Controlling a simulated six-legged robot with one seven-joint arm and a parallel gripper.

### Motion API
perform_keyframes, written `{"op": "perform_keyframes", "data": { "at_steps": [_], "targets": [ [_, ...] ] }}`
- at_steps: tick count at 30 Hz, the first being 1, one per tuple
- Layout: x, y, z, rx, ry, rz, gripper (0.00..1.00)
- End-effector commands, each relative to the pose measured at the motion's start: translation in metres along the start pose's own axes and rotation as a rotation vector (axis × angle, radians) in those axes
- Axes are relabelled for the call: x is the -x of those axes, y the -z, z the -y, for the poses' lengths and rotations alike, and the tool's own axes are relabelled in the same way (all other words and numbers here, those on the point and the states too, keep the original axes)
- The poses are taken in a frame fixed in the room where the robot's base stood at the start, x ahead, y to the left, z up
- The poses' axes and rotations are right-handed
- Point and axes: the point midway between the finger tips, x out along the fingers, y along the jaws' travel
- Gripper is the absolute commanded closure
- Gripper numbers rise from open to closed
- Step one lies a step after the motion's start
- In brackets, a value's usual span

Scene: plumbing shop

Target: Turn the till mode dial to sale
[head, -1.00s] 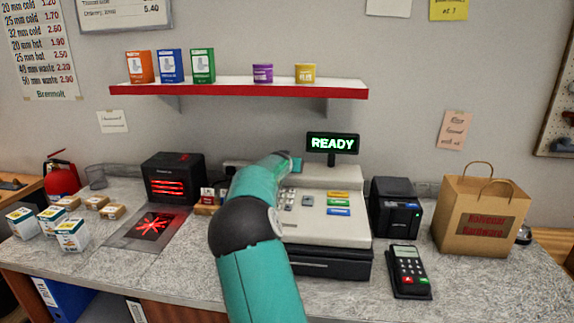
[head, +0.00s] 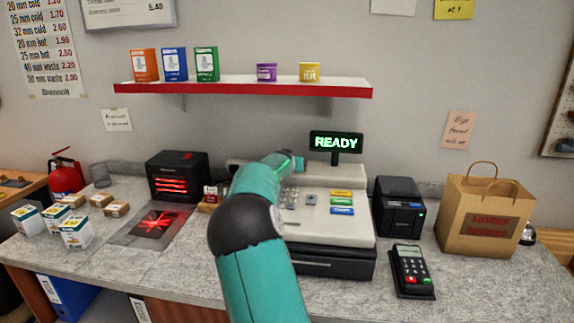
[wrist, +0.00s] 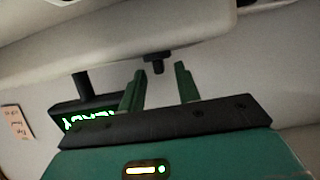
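The till (head: 345,228) is a cream register on a dark drawer base, in the middle of the counter. Its pole display (head: 336,142) reads READY in green. In the wrist view a small dark knob (wrist: 157,62), which looks like the mode dial, sticks out from the cream till housing. My gripper (wrist: 160,69) has its two green fingers apart, with the knob showing in the gap near their tips. I see no contact, and the dial's markings cannot be read. In the head view my teal arm covers the till's left part and hides the dial and fingertips.
A black printer (head: 400,206) and card terminal (head: 411,270) stand right of the till, with a paper bag (head: 484,222) beyond. A red-edged shelf (head: 243,89) hangs above.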

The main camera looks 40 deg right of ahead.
Motion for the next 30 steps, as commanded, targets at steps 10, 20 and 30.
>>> {"op": "perform_keyframes", "data": {
  "at_steps": [10,20,30],
  "targets": [
    [0.063,0.000,0.002,-0.001,0.003,0.001,0.67],
    [0.108,-0.001,0.002,0.001,0.003,0.003,0.67],
    [0.125,-0.002,0.000,0.000,0.000,0.004,0.67]
  ]
}}
